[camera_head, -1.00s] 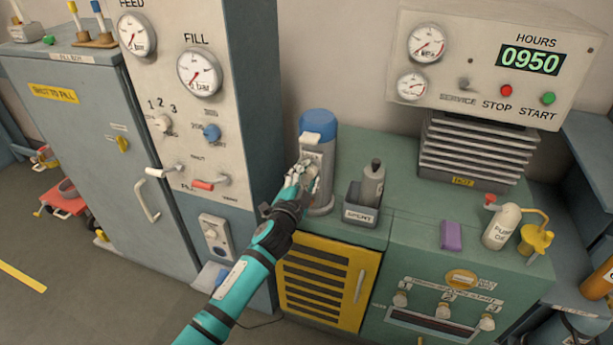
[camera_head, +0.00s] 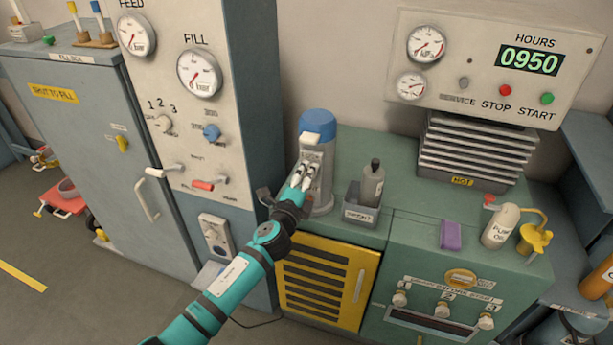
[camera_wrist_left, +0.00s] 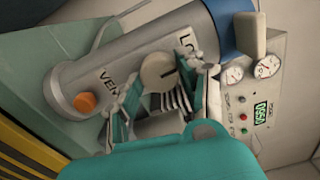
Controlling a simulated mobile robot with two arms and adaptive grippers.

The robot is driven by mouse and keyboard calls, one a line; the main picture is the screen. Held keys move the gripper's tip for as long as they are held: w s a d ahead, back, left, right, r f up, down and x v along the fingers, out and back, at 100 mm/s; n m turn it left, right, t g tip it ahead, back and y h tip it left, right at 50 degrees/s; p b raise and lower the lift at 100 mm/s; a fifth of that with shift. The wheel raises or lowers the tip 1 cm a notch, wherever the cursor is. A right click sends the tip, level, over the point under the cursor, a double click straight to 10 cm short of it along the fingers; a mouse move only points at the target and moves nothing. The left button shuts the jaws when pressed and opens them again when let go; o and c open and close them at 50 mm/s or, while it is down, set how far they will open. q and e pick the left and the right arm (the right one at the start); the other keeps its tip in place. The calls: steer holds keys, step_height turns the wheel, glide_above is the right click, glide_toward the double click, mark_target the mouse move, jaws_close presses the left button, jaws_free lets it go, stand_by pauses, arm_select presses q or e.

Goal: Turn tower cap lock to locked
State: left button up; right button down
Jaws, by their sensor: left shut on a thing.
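The tower (camera_head: 322,160) is a grey upright cylinder with a blue cap (camera_head: 318,121) and a white tab (camera_head: 310,138) at the cap's edge. My left gripper (camera_head: 302,174) is at the tower's front, below the cap. In the left wrist view, a round beige knob (camera_wrist_left: 158,71) with a dark pointer line sits on the tower between my fingers, and the left gripper (camera_wrist_left: 167,80) is shut on it. Lettering starting "LO" and "VEN" is partly hidden beside the knob. An orange button (camera_wrist_left: 86,103) is lower on the tower. My right gripper is out of view.
A small bin holding a grey bottle (camera_head: 372,185) stands close right of the tower. A tall panel (camera_head: 190,110) with gauges and levers rises close on the left. A purple block (camera_head: 451,235) and a pump bottle (camera_head: 500,228) are farther right on the green counter (camera_head: 420,205).

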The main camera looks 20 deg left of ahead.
arm_select(q)
steer(key=shift+f+m, duration=0.1)
steer(key=shift+m, duration=0.4)
steer(key=o, duration=1.2)
steer(key=s, duration=1.2)
steer(key=shift+a, duration=0.15)
